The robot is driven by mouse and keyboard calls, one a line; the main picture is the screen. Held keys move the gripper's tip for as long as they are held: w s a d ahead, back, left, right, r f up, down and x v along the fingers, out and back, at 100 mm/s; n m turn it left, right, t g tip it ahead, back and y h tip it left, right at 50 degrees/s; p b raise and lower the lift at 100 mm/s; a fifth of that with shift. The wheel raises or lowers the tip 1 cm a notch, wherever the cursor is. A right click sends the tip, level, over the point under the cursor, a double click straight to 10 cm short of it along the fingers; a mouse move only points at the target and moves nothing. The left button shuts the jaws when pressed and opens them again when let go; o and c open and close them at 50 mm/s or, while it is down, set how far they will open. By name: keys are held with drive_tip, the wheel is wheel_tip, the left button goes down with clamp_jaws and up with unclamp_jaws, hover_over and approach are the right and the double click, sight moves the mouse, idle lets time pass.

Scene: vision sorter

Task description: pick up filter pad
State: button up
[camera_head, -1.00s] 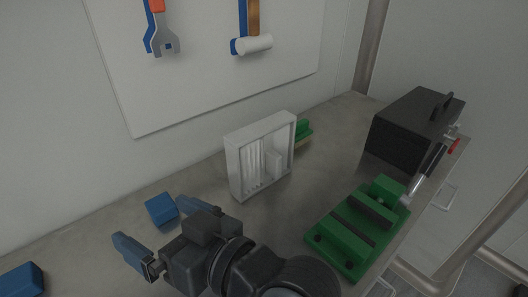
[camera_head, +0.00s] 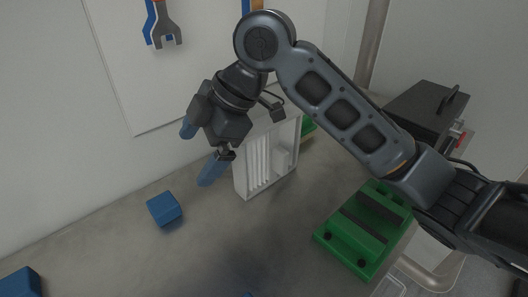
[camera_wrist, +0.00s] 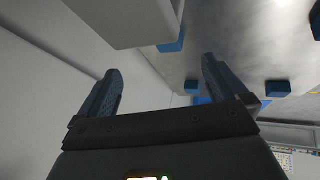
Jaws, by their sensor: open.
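No thing in view is plainly a filter pad. An upright white case (camera_head: 241,182) stands on the bench. It has several thin vertical white ribs on its left side and a small pale block (camera_head: 281,158) on its right; I cannot tell whether either is the pad. My gripper (camera_head: 196,157) is open, with blue fingers apart and nothing seen between them. It is above the bench, left of the case in the head view, and its wrist covers the case's upper left. The open fingers also show in the wrist view (camera_wrist: 160,76).
A blue block (camera_head: 164,208) lies left of the case, another (camera_head: 20,284) at the lower left. A green vise (camera_head: 352,238) is at right, a black toolbox (camera_head: 428,112) behind it. A green thing (camera_head: 308,129) is partly hidden behind the case. The bench's front middle is mostly clear.

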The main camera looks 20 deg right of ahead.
drive_tip(key=d+r+g+h, duration=0.1)
drive_tip(key=d+h, duration=0.1)
drive_tip(key=d, duration=0.3)
drive_tip(key=d+r+n+h, duration=0.1)
drive_tip(key=d+h, duration=0.1)
drive_tip(key=d, duration=0.3)
drive_tip(key=w+d+r+n+g+h, duration=0.1)
drive_tip(key=d+h, duration=0.1)
drive_tip(key=d, duration=0.3)
drive_tip(key=shift+r+g, duration=0.3)
drive_tip(key=shift+r, duration=0.05)
wheel_tip(320, 180, down, 8)
drive_tip(key=shift+a+r+p, duration=0.2)
drive_tip(key=shift+a+p, duration=0.1)
drive_tip(key=shift+p, duration=0.05)
drive_tip(key=c, duration=1.2)
drive_tip(key=shift+r, duration=0.1)
